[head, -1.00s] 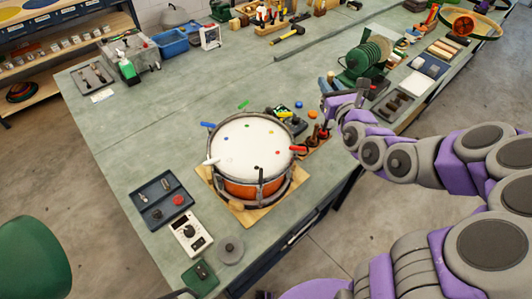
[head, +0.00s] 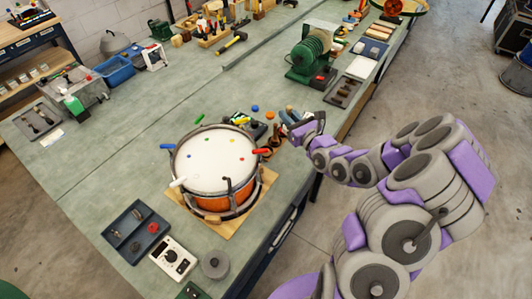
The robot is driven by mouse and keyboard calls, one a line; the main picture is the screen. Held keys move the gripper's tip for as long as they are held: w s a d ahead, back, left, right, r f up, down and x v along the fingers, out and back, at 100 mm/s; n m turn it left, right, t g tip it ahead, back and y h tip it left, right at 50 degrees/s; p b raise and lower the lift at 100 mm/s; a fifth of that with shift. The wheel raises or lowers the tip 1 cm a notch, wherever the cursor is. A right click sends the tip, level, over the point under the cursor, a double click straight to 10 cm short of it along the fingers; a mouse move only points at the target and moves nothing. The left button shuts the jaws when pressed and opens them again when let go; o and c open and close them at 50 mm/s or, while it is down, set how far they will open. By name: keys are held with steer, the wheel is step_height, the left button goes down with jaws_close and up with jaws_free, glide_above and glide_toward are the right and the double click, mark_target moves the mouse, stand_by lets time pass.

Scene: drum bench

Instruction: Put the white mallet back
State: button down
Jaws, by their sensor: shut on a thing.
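My gripper (head: 312,124) is at the bench's right edge, to the right of the drum (head: 214,162). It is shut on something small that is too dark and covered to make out. A white stick-like piece (head: 178,182) shows at the drum's left rim; I cannot tell whether it is a mallet or a drum fitting. A small wooden rack with dark upright pieces (head: 276,133) stands between the drum and my gripper. Tan and blue handle-like pieces (head: 290,112) stand just left of my gripper. No white mallet head is clear in view.
The drum sits on a wooden board (head: 255,205) with coloured pieces around its rim. A dark tray (head: 137,231) and a white meter box (head: 173,258) lie at the front left. A green coil machine (head: 308,55) stands behind my gripper. The bench's left middle (head: 120,150) is clear.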

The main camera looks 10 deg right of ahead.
steer(key=s+d+f+n+g+y, duration=0.1)
steer(key=s+f, duration=0.3)
steer(key=f, duration=0.3)
steer(key=s+f+n+y, duration=0.1)
steer(key=s+f+y, duration=0.1)
steer(key=s+f, duration=0.3)
steer(key=shift+g, duration=0.3)
steer(key=w+a+f+b, duration=0.1)
steer(key=w+a+f, duration=0.1)
steer(key=w, duration=0.3)
steer(key=w+a+f+b, duration=0.1)
steer(key=w+a+f, duration=0.1)
steer(key=w, duration=0.3)
steer(key=w+a+f+b, duration=0.1)
steer(key=w+a+f, duration=0.1)
steer(key=w, duration=0.4)
steer(key=shift+a, duration=0.6)
steer(key=shift+s+d+f, duration=0.1)
steer(key=shift+f, duration=0.1)
steer(key=shift+d, duration=0.15)
